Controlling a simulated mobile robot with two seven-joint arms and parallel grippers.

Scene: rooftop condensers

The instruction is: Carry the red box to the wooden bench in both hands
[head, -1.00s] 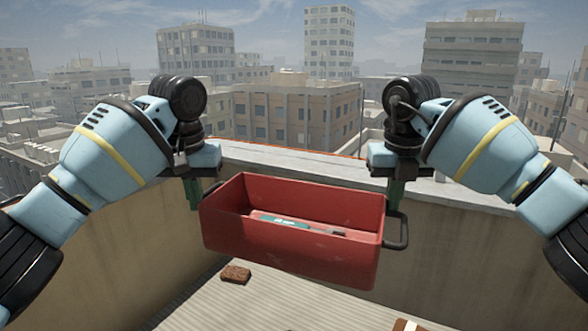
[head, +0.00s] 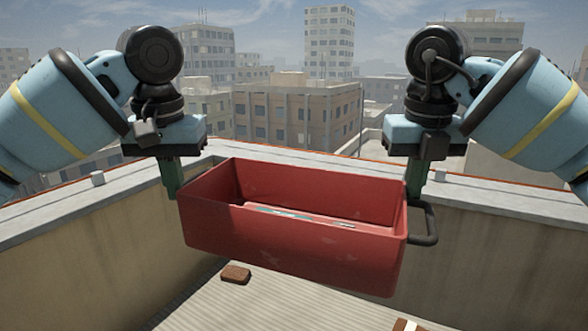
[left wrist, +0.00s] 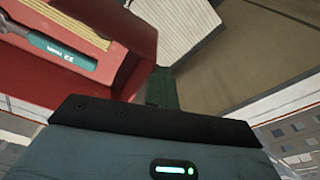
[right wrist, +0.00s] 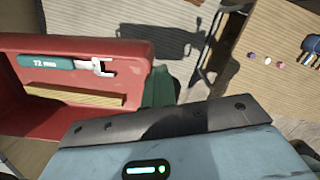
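The red box (head: 290,245) hangs in the air between my two grippers in the head view, above the roof floor and roughly level. A teal tool (right wrist: 65,64) and a wooden strip (right wrist: 75,95) lie inside it. My left gripper (head: 172,180) is at its left end and my right gripper (head: 415,180) at its right end, by the dark handle (head: 427,224). Both appear shut on the box; the exact grip points are hidden. In the right wrist view a planked wooden surface (right wrist: 257,95), possibly the wooden bench, lies beyond the box.
A brick (head: 235,274) lies on the ribbed roof floor (head: 270,308). A parapet wall (head: 490,240) runs behind the box and along the left. Several small coloured items and a dark blue thing (right wrist: 312,46) rest on the planked surface.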

